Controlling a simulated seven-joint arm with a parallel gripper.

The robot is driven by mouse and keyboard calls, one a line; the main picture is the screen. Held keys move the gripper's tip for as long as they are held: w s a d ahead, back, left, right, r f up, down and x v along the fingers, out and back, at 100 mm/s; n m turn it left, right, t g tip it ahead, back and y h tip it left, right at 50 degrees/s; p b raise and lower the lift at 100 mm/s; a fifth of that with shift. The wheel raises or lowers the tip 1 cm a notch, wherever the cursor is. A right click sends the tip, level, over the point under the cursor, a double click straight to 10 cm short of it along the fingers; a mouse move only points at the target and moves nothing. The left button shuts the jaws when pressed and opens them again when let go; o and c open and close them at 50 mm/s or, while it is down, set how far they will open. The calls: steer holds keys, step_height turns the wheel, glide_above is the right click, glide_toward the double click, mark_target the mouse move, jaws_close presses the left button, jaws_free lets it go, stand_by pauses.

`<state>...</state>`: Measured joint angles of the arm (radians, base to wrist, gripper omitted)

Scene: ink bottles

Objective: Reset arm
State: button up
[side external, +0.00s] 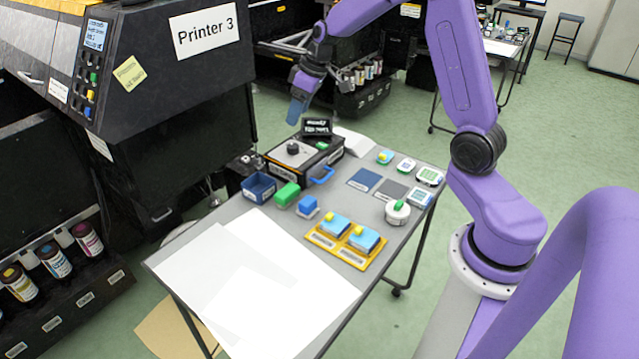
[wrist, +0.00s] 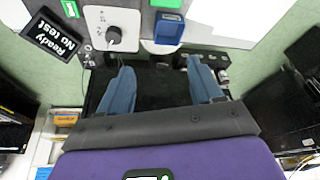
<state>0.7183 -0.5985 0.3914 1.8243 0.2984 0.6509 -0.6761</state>
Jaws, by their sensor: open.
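My gripper (side external: 299,104) hangs from the purple arm above the far end of the grey table, near the black device (side external: 303,163) with a knob. In the wrist view my gripper (wrist: 163,88) shows two blue fingers spread wide apart, with nothing between them. The device's knob (wrist: 113,36) and a black sign reading "Ready No test" (wrist: 52,38) lie beyond the fingers. The same sign stands at the back of the device in the side view (side external: 317,127).
The table (side external: 237,213) holds white sheets (side external: 265,285), a yellow tray (side external: 322,241) with blue blocks, a green block (side external: 287,194), a blue bin (side external: 258,187) and a round white item (side external: 397,212). Printer 3 (side external: 165,90) stands left. Ink bottles (side external: 54,260) sit in its lower rack.

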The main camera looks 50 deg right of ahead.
steer(key=s+a+r+n+g, duration=0.1)
steer(key=s+a+n, duration=0.1)
steer(key=s+a, duration=0.6)
steer(key=s+a+r+n+g, duration=0.1)
steer(key=s+a+r+n, duration=0.1)
steer(key=s+a, duration=0.7)
steer(key=s+d+f+n+g+h, duration=0.1)
steer(key=s+n, duration=0.3)
steer(key=s, duration=1.5)
steer(key=shift+d+n, duration=0.15)
steer(key=shift+n, duration=0.15)
